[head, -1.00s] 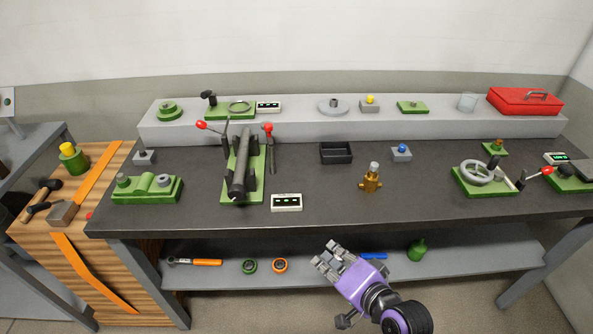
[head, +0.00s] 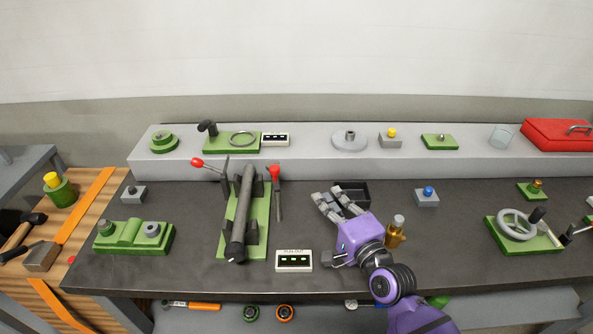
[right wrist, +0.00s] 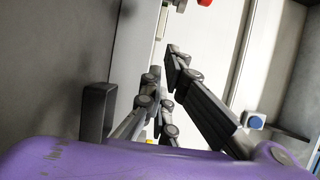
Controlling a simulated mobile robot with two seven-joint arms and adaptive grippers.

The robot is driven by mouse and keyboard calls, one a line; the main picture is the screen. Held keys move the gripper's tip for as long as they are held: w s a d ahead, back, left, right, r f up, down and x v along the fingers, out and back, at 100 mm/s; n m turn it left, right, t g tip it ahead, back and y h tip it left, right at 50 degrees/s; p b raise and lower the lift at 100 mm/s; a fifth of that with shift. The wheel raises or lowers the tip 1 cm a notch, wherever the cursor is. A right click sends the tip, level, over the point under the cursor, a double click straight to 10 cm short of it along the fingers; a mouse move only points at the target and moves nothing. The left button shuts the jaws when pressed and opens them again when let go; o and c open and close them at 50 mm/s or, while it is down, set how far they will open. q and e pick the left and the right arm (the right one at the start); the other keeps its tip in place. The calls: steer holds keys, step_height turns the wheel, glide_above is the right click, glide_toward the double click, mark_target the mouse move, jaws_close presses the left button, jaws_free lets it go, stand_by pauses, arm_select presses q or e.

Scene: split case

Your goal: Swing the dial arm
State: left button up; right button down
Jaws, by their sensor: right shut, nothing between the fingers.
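No part is plainly labelled as the dial arm. On the back ledge, a green plate (head: 220,144) carries a flat metal ring (head: 242,138) and a short black-knobbed arm (head: 208,128) at its left end; a small display (head: 275,139) stands beside it. A red-knobbed lever (head: 275,172) stands on the right of the green-based cylinder fixture (head: 243,210). My right gripper (head: 327,206) is over the bench, at the left front of the black tray (head: 354,192), its fingers shut and empty. Its fingers also fill the middle of the right wrist view (right wrist: 170,95). My left gripper is not in view.
A brass fitting (head: 395,233) stands close to the right of my right gripper. A display (head: 294,261) lies to its front left. A blue-button block (head: 427,197) and a handwheel fixture (head: 517,224) stand farther right. Bench space between the tray and the lever is clear.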

mark_target(274, 171)
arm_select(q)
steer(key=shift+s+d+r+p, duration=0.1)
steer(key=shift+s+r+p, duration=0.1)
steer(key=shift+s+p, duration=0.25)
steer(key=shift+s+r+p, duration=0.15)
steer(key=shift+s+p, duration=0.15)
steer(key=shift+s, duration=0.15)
arm_select(e)
steer(key=w+a, duration=0.7)
steer(key=a, duration=0.1)
steer(key=shift+r, duration=0.15)
